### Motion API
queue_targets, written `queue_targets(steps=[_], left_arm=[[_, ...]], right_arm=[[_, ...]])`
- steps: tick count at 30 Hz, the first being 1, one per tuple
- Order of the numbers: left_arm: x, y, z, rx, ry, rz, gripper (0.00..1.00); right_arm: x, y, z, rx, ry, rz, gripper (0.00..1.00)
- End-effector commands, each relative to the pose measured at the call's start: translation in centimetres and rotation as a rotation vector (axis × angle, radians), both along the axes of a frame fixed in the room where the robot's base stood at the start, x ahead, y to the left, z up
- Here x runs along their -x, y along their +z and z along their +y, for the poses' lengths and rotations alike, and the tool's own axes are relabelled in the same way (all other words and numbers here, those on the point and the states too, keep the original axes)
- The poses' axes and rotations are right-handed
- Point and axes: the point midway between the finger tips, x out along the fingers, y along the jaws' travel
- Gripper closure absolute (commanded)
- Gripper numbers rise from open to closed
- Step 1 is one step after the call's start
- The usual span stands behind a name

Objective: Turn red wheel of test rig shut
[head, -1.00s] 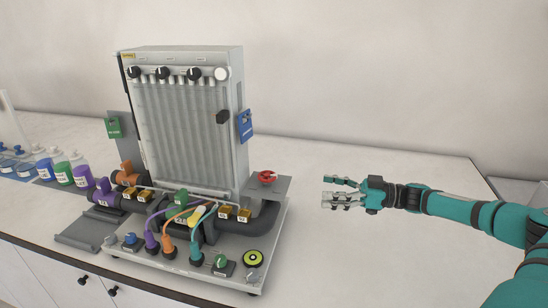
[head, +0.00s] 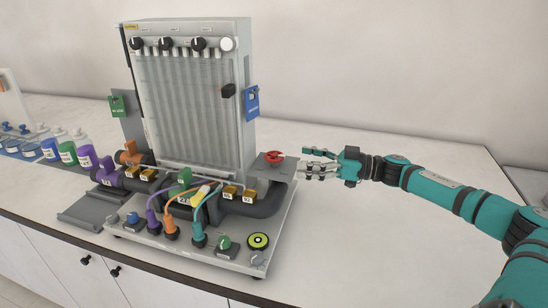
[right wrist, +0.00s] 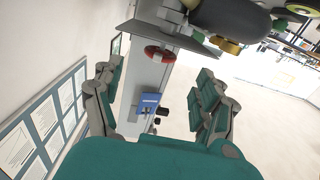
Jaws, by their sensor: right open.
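The test rig (head: 190,100) is a grey panel with tubes on a base plate on the bench. Its red wheel (head: 273,157) sits on a grey bracket at the rig's right side, and it also shows in the right wrist view (right wrist: 159,53), ahead of the fingers. My right gripper (head: 303,162) is just to the right of the wheel, apart from it. In the right wrist view its teal fingers (right wrist: 158,88) are spread wide with nothing between them. My left gripper is not in view.
A dark pipe (head: 262,204) runs below the wheel's bracket. A blue tag (head: 252,102) hangs on the panel's right side. Colored cables and knobs crowd the base plate's front. Bottles (head: 68,152) stand at the left. The bench right of the rig is clear.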

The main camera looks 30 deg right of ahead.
Motion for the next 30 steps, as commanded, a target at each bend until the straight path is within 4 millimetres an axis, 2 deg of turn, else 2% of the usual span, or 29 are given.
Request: queue_targets(steps=[9, 15, 27, 30], left_arm=[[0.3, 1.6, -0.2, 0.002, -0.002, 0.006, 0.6], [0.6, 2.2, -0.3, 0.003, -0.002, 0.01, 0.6], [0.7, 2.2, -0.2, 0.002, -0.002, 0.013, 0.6], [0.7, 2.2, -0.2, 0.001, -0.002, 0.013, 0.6]], right_arm=[[-4.2, 0.5, 4.0, -0.005, 0.002, -0.005, 0.26], [-6.0, 0.2, 5.7, -0.003, 0.001, 0.0, 0.26], [-6.5, 0.0, 6.2, -0.001, 0.001, 0.001, 0.26], [-6.5, 0.0, 6.2, -0.001, 0.001, 0.001, 0.38]])
